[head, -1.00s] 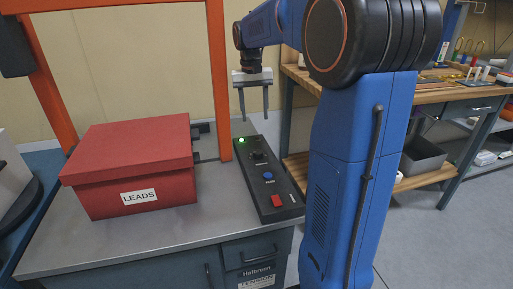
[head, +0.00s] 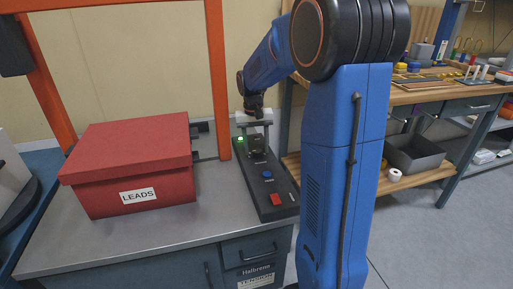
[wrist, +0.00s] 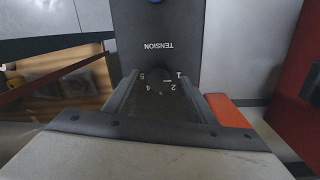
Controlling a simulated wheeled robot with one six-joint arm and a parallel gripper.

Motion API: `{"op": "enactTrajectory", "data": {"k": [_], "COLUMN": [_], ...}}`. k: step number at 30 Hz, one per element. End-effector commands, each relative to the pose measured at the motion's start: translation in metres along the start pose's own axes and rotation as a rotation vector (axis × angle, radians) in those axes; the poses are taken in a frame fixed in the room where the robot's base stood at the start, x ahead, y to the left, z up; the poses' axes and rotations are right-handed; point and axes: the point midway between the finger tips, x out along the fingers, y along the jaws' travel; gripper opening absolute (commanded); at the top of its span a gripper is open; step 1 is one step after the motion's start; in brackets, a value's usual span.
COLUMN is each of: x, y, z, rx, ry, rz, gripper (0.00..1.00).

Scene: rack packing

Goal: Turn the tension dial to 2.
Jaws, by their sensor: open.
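The black tension dial (wrist: 159,76) sits on a dark control panel (head: 278,213) on the grey bench. In the wrist view the label TENSION and the numbers 1, 2, 4 and 5 appear upside down around it. A short white mark on the dial points to the right, towards the side of 1 and 2; I cannot tell exactly which number it meets. My gripper (head: 257,150) is open and low over the panel, its two fingers (wrist: 160,98) on either side of the dial. I cannot tell whether they touch it.
On the panel are a lit green lamp (head: 240,139), a blue button (head: 267,174) and a red switch (head: 276,199). A red box labelled LEADS (head: 130,165) stands left of the panel. An orange frame post (head: 216,80) rises behind. A wooden workbench (head: 440,92) is at right.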

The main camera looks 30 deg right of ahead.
Motion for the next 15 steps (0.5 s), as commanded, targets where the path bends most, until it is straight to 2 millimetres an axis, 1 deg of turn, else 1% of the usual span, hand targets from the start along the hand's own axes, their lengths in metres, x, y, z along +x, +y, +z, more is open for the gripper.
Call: {"op": "enactTrajectory", "data": {"k": [3,9,10,11,12,15], "x": [0.0031,0.0032,0.0032,0.0032,0.0031,0.0031], "y": [0.0001,0.0001,0.0001,0.0001,0.0001,0.0001], "z": [0.0003,0.0003,0.0003,0.0002,0.0002,0.0002], "rx": [0.0,0.0,0.0,0.0,0.0,0.0], "ry": [-0.001,-0.001,-0.001,-0.001,-0.001,-0.001], "rz": [0.0,0.0,0.0,0.0,0.0,0.0], "gripper": [0.5,0.5,0.48,0.41,0.31,0.09]}}
